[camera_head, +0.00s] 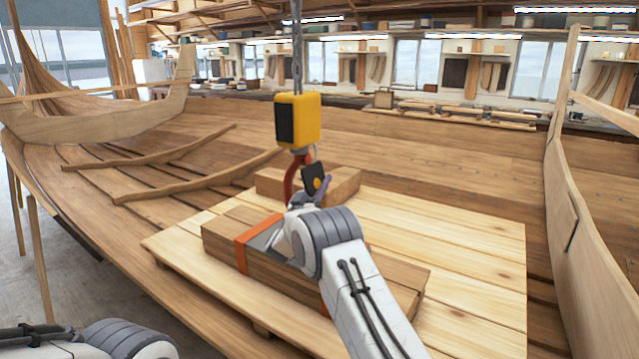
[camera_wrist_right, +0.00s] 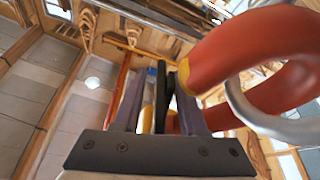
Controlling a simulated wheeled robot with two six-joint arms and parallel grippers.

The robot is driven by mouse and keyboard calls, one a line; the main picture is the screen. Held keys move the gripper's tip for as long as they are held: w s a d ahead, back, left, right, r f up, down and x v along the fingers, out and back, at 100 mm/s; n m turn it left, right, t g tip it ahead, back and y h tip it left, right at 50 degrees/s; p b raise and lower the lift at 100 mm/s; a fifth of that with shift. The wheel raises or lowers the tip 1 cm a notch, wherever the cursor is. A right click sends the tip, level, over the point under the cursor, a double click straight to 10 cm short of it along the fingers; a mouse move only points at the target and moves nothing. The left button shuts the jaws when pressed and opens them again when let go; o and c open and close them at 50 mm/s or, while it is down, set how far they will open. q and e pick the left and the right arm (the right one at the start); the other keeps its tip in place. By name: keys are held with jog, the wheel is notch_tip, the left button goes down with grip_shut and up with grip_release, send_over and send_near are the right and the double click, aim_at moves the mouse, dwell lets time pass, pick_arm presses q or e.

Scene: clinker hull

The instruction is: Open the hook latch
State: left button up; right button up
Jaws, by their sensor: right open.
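A red hook (camera_head: 290,180) hangs below a yellow hoist block (camera_head: 298,120). A dark plate with a yellow-orange spot, apparently the hook latch (camera_head: 313,174), sits at the hook's right side. My right gripper (camera_head: 322,187) is at this plate, partly hiding the hook. In the right wrist view the thick red hook (camera_wrist_right: 215,65) fills the upper right. The dark latch plate (camera_wrist_right: 161,95) stands edge-on between the two fingers of my right gripper (camera_wrist_right: 158,90), which are open around it; I cannot tell whether they touch it. My left gripper is out of view.
A grey metal ring (camera_wrist_right: 245,110) passes by the hook. A timber bundle with an orange strap (camera_head: 257,241) lies below on a pale plank platform (camera_head: 480,240). A shorter block (camera_head: 340,187) lies behind. The hull's side (camera_head: 585,230) rises at right.

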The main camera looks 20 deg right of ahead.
grip_shut()
jog(key=shift+r, duration=0.1)
dwell(1.2)
